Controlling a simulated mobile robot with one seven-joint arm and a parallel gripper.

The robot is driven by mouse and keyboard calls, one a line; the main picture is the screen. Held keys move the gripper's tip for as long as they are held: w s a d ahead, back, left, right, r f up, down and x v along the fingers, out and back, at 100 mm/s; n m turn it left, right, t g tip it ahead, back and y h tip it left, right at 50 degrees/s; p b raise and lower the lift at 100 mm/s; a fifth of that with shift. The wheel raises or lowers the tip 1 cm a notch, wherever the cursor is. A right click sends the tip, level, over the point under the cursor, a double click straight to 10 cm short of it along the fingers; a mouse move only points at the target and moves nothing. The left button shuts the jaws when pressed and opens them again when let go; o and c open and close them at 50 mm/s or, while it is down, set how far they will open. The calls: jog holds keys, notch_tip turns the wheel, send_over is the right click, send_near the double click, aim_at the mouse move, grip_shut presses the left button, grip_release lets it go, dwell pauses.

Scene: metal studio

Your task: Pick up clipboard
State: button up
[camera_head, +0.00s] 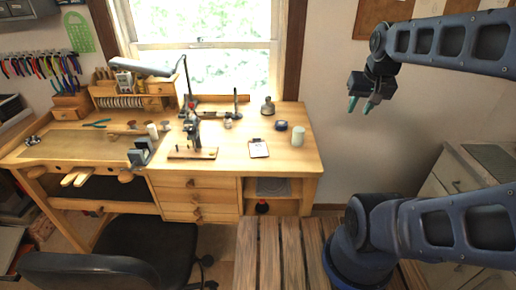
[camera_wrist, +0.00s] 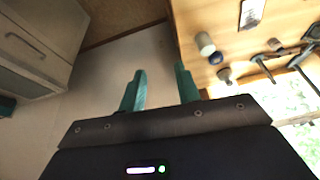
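The clipboard (camera_head: 258,148) lies flat on the wooden workbench, near its front edge and right of the middle, with a white sheet on it. In the wrist view the clipboard (camera_wrist: 252,13) is at the top edge and partly cut off. My gripper (camera_head: 363,104) is in the air to the right of the bench, well apart from the clipboard. In the wrist view its two teal fingers (camera_wrist: 161,85) stand apart with nothing between them, so it is open and empty.
The workbench (camera_head: 230,150) carries a white cylinder (camera_head: 298,137), a small blue item (camera_head: 281,125), a dark round-bodied item (camera_head: 270,107) and a stand (camera_head: 193,145) near the clipboard. A chair (camera_head: 110,270) and wooden slats (camera_head: 285,255) are in front. A cabinet (camera_head: 450,180) stands at right.

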jog(key=w+a+m+g, duration=0.1)
jog(key=w+a+m, duration=0.35)
jog(key=w, duration=0.25)
jog(key=m+g, duration=0.3)
jog(key=m, duration=0.8)
send_over(258, 147)
jog(key=w, duration=0.4)
notch_tip(258, 147, down, 14)
jog(key=shift+s+a+f, duration=0.1)
jog(key=shift+a+f, duration=0.05)
jog(key=shift+f, duration=2.3)
jog(key=shift+s+a+f, duration=0.1)
jog(key=shift+a+f, duration=0.05)
jog(key=shift+f, duration=2.3)
grip_shut()
